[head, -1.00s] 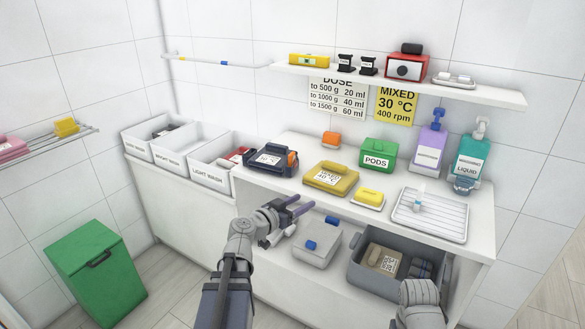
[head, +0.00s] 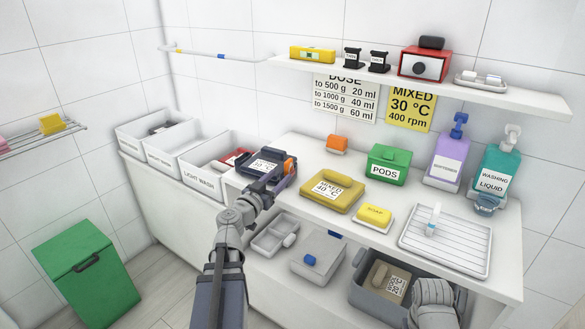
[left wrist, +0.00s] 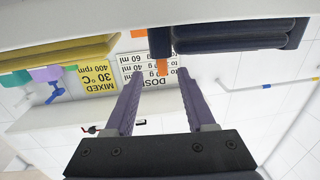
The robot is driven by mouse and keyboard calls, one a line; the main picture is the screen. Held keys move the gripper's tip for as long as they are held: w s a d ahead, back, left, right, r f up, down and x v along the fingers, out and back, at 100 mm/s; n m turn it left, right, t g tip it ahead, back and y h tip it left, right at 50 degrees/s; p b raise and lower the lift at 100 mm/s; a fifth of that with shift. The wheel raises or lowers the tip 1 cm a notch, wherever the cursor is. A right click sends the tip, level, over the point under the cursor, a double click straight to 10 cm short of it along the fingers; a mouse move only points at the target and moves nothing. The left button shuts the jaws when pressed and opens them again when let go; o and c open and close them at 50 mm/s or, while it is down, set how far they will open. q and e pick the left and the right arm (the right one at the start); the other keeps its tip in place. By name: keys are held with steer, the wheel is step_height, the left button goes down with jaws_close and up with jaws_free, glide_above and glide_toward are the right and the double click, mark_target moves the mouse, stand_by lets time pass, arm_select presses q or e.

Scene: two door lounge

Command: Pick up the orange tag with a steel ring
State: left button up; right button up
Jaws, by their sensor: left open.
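A small orange piece (head: 289,167), which may be the orange tag, shows at the right end of a dark folded item (head: 262,160) with a white label, near the counter's left front. I cannot make out a steel ring. In the upside-down left wrist view, an orange tip (left wrist: 162,68) shows between my fingertips in the picture, below the dark folded item (left wrist: 235,38); the distance is unclear. My left gripper (head: 281,181) is open and empty, close in front of the dark item. My right arm shows at the lower right; its gripper is hidden.
A yellow folded item (head: 331,191), a yellow soap (head: 374,213), an orange block (head: 337,143) and a green pods box (head: 388,164) stand on the counter (head: 300,146). White bins (head: 205,178) are left. A grey crate (head: 362,291) sits below.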

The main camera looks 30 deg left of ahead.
mark_target(285, 169)
arm_select(q)
steer(key=shift+w+a, duration=0.15)
steer(key=shift+w, duration=1.85)
steer(key=shift+w+a, duration=0.1)
steer(key=shift+w, duration=1.85)
steer(key=shift+s, duration=0.1)
jaws_close()
